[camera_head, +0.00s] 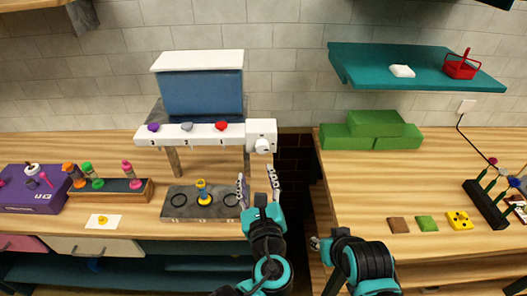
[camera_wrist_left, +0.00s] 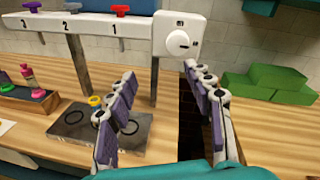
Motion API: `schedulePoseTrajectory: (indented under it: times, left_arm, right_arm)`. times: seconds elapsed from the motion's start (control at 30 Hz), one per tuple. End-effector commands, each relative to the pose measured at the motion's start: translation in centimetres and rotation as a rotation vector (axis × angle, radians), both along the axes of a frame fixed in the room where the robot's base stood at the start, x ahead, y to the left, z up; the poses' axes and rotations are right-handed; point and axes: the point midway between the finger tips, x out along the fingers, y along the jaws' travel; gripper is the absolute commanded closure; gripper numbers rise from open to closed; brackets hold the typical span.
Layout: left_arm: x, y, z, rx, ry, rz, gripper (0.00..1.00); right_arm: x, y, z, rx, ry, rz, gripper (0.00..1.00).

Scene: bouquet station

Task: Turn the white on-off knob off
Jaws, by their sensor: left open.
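The white on-off knob (camera_head: 262,145) is a round dial on the front of a white box (camera_head: 262,128) at the right end of the dispenser rail. In the left wrist view the knob (camera_wrist_left: 178,42) faces me, with a short dark mark near its right side and small dark labels above and to its right. My left gripper (camera_head: 257,185) is open and empty, below and in front of the knob, with clear space between. Its two fingers (camera_wrist_left: 158,74) also show in the wrist view. My right gripper (camera_head: 319,243) is low at the right counter's edge; its fingers are unclear.
The rail (camera_head: 190,133) carries purple, grey and red knobs, numbered below. A dark tray (camera_head: 180,214) with rings and a yellow item lies below. Green blocks (camera_head: 370,130) stand on the right counter. A dark gap (camera_head: 297,170) separates the counters.

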Motion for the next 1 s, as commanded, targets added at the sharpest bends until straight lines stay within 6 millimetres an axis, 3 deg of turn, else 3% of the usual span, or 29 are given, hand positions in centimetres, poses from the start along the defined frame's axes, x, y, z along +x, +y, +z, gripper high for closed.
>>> schedulePoseTrajectory:
  times: [0.03,0.17,0.6,1.0]
  left_arm:
    - [-0.3,-1.3,0.6,0.062,-0.027,-0.029,0.48]
    - [-0.2,-2.4,1.4,0.14,-0.064,-0.053,0.48]
    - [6.3,-2.1,1.3,0.141,-0.064,-0.05,0.48]
    - [7.2,-2.1,1.4,0.139,-0.064,-0.052,0.48]
  right_arm:
    - [0.0,0.0,0.1,0.0,0.0,0.0,0.67]
    - [0.0,0.0,0.0,0.0,0.0,0.0,0.67]
    - [0.0,0.0,-1.6,0.0,0.0,0.0,0.67]
    - [0.0,0.0,-1.6,0.0,0.0,0.0,0.67]
